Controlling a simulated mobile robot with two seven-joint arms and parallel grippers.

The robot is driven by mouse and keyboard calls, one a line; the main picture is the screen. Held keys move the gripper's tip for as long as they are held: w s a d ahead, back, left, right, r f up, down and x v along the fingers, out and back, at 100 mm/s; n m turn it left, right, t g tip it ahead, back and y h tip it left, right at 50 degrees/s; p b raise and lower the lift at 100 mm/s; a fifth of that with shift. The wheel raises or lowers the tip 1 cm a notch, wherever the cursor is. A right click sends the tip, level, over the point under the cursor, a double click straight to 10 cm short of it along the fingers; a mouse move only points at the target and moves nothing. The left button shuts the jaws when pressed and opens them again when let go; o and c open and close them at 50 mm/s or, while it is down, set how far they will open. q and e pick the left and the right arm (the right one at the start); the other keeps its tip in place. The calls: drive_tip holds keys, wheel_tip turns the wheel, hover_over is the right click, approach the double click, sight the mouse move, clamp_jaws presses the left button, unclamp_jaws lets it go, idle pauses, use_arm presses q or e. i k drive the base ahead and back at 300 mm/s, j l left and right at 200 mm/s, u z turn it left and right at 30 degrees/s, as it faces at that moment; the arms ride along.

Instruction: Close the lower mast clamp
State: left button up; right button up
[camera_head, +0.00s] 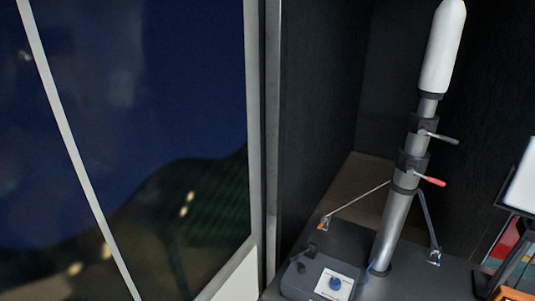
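The mast (395,222) is a grey metal tube with a white cylinder (443,50) on top, standing on a dark surface at the right of the head view. The lower clamp (411,162) is a dark collar around the tube, and its lever with a red tip (431,180) sticks out to the right. Just above it is the upper clamp (422,124), with a grey lever (442,137) also sticking out to the right. I cannot tell from here whether either clamp is tight. Neither of my grippers is in view.
A control box (322,279) with a blue knob stands at the mast's foot. Thin stays run from the mast to anchors (323,222) on both sides. A screen on a dark stand (521,182) is at the right edge. A large window (130,130) fills the left.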

sight(427, 177)
drive_tip(key=z, duration=1.25)
